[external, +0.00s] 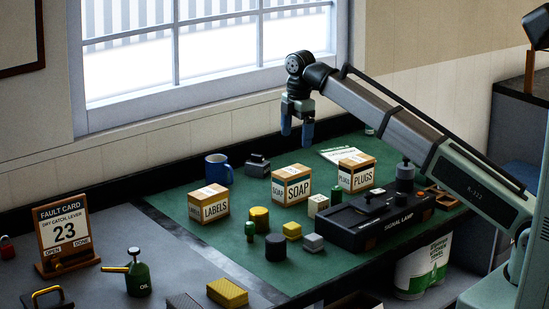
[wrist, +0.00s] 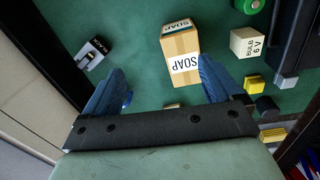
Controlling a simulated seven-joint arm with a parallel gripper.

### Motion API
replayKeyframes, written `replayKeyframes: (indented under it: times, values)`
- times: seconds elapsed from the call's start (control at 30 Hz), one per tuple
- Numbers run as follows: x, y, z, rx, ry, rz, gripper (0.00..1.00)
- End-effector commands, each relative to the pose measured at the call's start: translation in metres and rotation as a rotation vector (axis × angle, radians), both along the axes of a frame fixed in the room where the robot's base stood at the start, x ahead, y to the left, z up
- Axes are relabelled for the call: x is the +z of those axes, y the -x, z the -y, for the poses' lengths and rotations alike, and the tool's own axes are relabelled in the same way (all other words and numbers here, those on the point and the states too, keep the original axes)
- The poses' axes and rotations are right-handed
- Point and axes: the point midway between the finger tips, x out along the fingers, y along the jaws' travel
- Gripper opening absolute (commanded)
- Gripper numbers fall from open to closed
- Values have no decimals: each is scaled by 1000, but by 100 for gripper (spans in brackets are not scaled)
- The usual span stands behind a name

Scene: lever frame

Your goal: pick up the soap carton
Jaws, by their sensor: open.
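The soap carton (external: 291,186) is a tan box with a white SOAP label. It stands on the green mat between the labels carton and the plugs carton. In the wrist view the soap carton (wrist: 180,54) lies beyond the fingertips, toward the top middle. My gripper (external: 297,132) has blue fingers, points down and hangs above the mat, up and behind the carton in the picture. In the wrist view my gripper (wrist: 165,85) is open, with nothing between its fingers.
The labels carton (external: 209,204) is left of the soap carton, and the plugs carton (external: 357,173) is right. A blue mug (external: 218,169) and a dark block (external: 257,165) stand behind. A white bulb box (external: 318,205), several small pieces and a signal lamp case (external: 377,222) are in front and to the right.

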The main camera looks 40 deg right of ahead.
Motion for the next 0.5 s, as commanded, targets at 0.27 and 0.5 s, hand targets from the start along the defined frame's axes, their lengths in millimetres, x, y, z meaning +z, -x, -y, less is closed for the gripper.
replayKeyframes:
  times: [0.27, 0.5]
  values:
    - [-2, 26, -42, 112, 7, -60, 92]
    - [-35, 28, -42, 115, 6, -64, 92]
